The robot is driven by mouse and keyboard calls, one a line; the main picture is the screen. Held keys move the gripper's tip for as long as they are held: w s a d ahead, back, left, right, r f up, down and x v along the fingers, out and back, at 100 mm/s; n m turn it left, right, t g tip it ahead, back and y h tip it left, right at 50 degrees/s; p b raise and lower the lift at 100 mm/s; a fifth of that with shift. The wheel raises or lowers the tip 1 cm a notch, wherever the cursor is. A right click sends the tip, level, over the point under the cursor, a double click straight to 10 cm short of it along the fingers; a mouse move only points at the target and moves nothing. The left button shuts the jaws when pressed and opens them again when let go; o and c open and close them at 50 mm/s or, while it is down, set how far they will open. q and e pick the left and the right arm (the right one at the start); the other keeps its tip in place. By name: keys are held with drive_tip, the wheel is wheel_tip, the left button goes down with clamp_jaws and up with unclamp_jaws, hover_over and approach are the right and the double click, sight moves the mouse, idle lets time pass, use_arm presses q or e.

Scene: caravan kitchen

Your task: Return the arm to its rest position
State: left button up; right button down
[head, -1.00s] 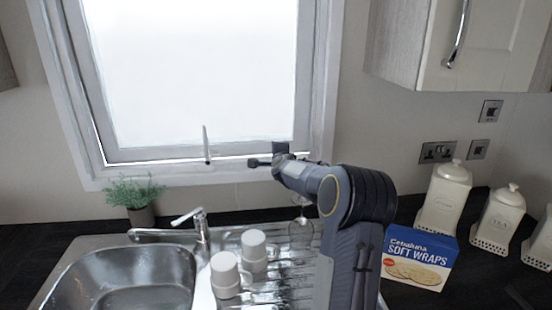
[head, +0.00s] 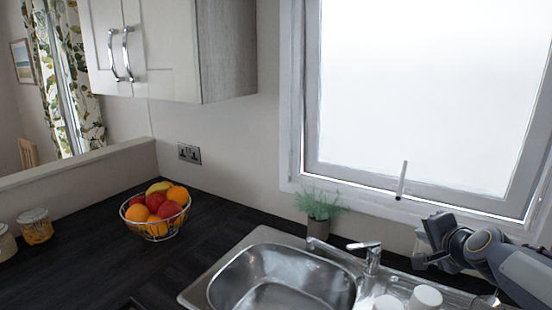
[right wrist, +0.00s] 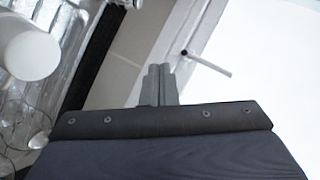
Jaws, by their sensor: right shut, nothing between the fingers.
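My right gripper (head: 419,262) is at the lower right of the head view, in front of the wall below the window and above the drainer side of the sink. It is shut and empty; its closed fingers also show in the right wrist view (right wrist: 160,75), with nothing between them. Part of my right arm (head: 500,262) runs off the right edge of the head view. My left gripper is not in view.
White mugs (head: 425,298) stand on the drainer just below my right gripper. The tap (head: 372,258), sink bowl (head: 285,275) and potted plant (head: 318,205) are to its left. A fruit bowl (head: 155,215) stands on the dark worktop (head: 100,245).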

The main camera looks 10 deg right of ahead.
drive_tip(key=s+a+f+n+g+y, duration=0.2)
drive_tip(key=s+a+f+n, duration=0.2)
drive_tip(key=s+a, duration=0.3)
drive_tip(key=s+a+f+n+g+y, duration=0.2)
drive_tip(key=s+a+f+n, duration=0.2)
drive_tip(key=s+a, duration=0.3)
drive_tip(key=s+a+f+n+g+y, duration=0.1)
drive_tip(key=s+a+f+n, duration=0.3)
drive_tip(key=s, duration=0.7)
drive_tip(key=a+n+g, duration=0.1)
drive_tip(key=a+n, duration=0.1)
drive_tip(key=a, duration=0.1)
drive_tip(key=shift+s+a+f+g+y, duration=0.2)
drive_tip(key=shift+a+f+g+y, duration=0.1)
drive_tip(key=shift+g+y, duration=0.1)
